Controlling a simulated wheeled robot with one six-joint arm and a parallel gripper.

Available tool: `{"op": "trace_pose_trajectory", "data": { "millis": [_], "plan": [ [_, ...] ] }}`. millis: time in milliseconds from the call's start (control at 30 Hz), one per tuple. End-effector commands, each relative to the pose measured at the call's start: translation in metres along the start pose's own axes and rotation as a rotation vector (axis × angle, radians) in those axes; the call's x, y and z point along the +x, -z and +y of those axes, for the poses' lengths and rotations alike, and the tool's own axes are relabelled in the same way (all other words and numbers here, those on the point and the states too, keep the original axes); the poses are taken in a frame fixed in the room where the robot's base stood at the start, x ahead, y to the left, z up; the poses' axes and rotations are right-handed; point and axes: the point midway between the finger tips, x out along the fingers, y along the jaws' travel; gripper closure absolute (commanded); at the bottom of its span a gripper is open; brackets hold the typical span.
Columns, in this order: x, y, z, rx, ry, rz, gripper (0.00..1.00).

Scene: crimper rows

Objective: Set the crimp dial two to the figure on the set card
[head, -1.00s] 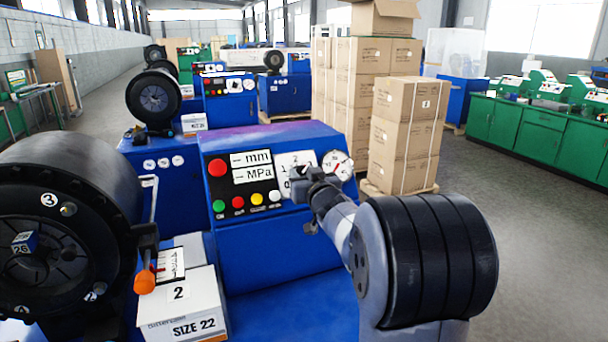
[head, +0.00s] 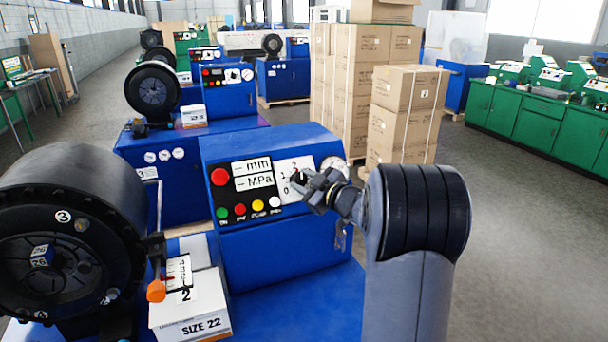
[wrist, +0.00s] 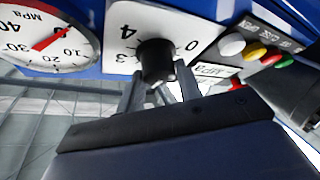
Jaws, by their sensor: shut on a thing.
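The crimp dial is a white plate (head: 283,167) on the sloped blue panel, with a black knob. In the wrist view the knob (wrist: 157,58) sits on the plate (wrist: 195,22), with the figures 4, 3 and 0 readable and the others hidden. My gripper (wrist: 159,82) is shut on the knob, one finger on each side. In the head view my gripper (head: 305,182) covers most of the knob, and 2, 1 and 0 show beside it. The knob's pointer is not clear. A white tag marked 2 (head: 187,296) is on the SIZE 22 box (head: 192,316); I cannot tell whether it is the set card.
A MPa gauge (wrist: 48,38) is beside the dial. Coloured buttons (head: 257,206) and a red stop button (head: 220,177) are on the same panel. The crimper head (head: 65,240) and an orange-knobbed lever (head: 156,291) stand left. Stacked cartons (head: 405,115) stand behind my arm.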

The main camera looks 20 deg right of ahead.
Motion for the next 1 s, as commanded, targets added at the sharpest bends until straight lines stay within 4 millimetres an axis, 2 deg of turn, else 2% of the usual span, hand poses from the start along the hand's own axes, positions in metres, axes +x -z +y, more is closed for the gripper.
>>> {"op": "trace_pose_trajectory", "data": {
  "millis": [300, 800, 833, 1000],
  "plan": [
    [0.0001, 0.0001, 0.0011, -0.093, 0.062, 0.003, 0.89],
    [0.0002, -0.0003, 0.0006, -0.108, 0.071, 0.004, 0.89],
    [0.0002, -0.0003, 0.0006, -0.108, 0.071, 0.004, 0.65],
    [0.0002, -0.0002, 0.0007, -0.107, 0.071, 0.004, 0.51]
  ]
}}
